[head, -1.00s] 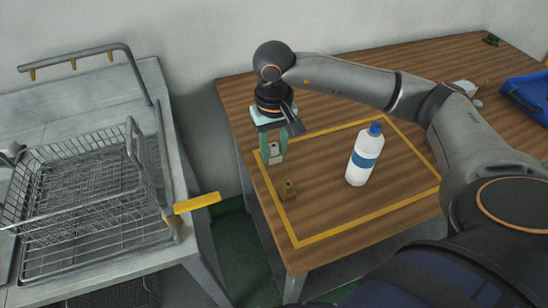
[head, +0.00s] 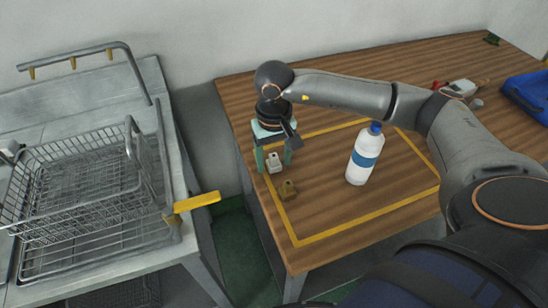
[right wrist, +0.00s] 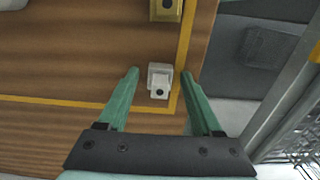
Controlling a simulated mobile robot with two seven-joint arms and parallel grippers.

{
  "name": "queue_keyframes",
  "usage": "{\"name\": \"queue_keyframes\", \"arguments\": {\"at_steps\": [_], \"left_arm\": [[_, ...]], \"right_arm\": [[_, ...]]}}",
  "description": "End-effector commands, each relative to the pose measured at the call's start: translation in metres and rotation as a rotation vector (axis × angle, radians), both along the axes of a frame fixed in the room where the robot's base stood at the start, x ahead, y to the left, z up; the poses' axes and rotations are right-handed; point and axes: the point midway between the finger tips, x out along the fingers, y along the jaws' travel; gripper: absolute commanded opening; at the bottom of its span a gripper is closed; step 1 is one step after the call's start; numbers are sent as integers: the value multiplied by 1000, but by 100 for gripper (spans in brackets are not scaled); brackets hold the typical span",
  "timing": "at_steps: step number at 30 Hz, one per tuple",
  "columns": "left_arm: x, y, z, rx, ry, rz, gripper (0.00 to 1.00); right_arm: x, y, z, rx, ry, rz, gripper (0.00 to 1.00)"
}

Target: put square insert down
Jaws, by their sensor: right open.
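The light grey square insert (head: 274,165) stands on the wooden table near the far-left corner of the yellow outline. It also shows in the right wrist view (right wrist: 158,84) as a pale block with a dark round hole, just inside the yellow corner. My right gripper (head: 275,160) is open, with green fingers on either side of the insert and visible gaps between. The gripper also shows in the right wrist view (right wrist: 160,73), its fingers spread wide. A brass-coloured block (head: 288,190) with a hole stands just nearer on the table. My left gripper is not in view.
A white bottle (head: 364,158) with a blue cap stands upright inside the yellow outline (head: 340,224). A blue bin (head: 528,95) is at the far right. A wire basket (head: 75,190) sits on the grey bench at left, across a gap.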

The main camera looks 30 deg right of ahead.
Motion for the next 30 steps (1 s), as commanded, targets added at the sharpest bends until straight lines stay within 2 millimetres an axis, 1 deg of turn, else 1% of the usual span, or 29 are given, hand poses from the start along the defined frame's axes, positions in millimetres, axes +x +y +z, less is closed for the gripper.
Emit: {"name": "queue_keyframes", "arguments": {"at_steps": [4, 7, 8, 11, 18, 21, 25, 30], "left_arm": [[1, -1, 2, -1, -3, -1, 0], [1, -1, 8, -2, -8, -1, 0], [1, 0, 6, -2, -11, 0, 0], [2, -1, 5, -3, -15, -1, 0], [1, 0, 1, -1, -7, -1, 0], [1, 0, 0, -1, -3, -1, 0], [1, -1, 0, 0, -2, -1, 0], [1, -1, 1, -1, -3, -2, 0]], "right_arm": [[0, 0, 1, 0, 0, 0, 66], [0, 0, 6, 0, 0, 0, 66], [1, 0, 8, 1, -2, 0, 66], [1, 0, 24, 1, -6, 1, 66], [1, 0, 78, 1, -6, 0, 66], [1, 0, 96, 1, -4, 0, 66], [1, 0, 114, 1, -3, 0, 66], [0, 0, 123, 1, 0, 1, 66]]}}
